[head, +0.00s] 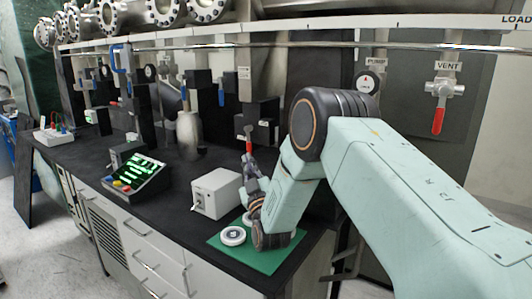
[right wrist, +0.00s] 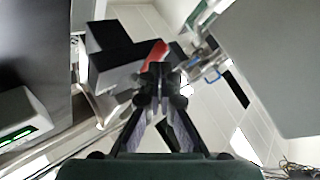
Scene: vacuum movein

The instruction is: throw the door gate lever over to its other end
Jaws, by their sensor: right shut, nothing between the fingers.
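A red lever (head: 248,133) hangs down at the front of a black block (head: 262,112) below the shelf. It looks like the door gate lever, but its label is too small to read. My right gripper (head: 249,158) points up from low over the bench, its tips just below the lever's end. In the right wrist view, the lever (right wrist: 154,54) lies just beyond the closed fingertips (right wrist: 160,78). The fingers hold nothing, and I cannot tell whether they touch the lever. My left gripper is not in view.
A white box (head: 216,193), a round white piece (head: 232,236) on a green mat (head: 264,261) and a lit control panel (head: 137,175) stand on the black bench. Another red handle (head: 438,121) hangs under the VENT label at right. Blue-handled valves line the back.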

